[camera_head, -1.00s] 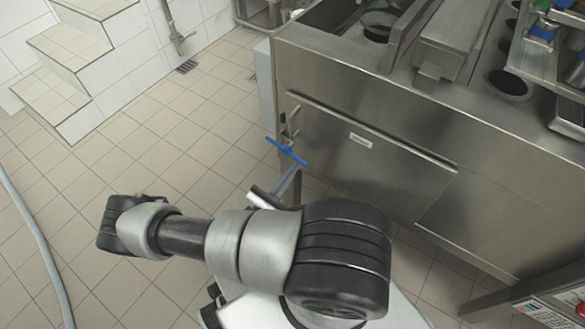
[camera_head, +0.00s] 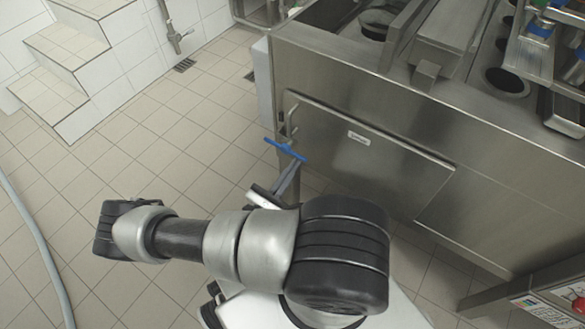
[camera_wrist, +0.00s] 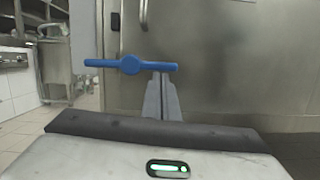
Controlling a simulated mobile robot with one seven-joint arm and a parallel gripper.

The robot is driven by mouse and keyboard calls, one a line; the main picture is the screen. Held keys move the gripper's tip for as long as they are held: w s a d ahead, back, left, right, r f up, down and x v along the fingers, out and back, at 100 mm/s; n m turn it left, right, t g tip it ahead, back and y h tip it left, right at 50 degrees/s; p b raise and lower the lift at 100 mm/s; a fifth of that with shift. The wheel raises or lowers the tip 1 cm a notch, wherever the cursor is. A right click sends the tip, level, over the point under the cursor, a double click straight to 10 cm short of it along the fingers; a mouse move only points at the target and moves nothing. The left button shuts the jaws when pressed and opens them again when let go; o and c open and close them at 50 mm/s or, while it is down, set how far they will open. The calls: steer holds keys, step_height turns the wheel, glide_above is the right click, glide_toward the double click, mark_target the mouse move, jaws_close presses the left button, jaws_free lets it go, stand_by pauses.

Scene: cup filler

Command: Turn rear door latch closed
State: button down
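The rear door latch is a blue bar handle with a round hub (camera_head: 285,149), near the left edge of the steel door (camera_head: 350,165). In the wrist view the blue latch (camera_wrist: 130,65) lies almost level across the picture. My gripper (camera_wrist: 161,76) has its two grey fingers close together, pointing at the latch. The tips are just below the bar's right half; I cannot tell whether they touch it. In the head view my gripper (camera_head: 293,164) is at the bar's lower right end, and my arm hides part of the area below.
A metal pull handle (camera_head: 291,120) is on the door above the latch. The steel machine (camera_head: 480,165) fills the right side. Tiled floor (camera_head: 150,130) is open to the left, with white steps (camera_head: 75,60) and a grey hose (camera_head: 40,240).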

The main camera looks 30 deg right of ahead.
steer(key=v, duration=1.7)
steer(key=shift+s+a, duration=0.15)
steer(key=shift+a, duration=0.05)
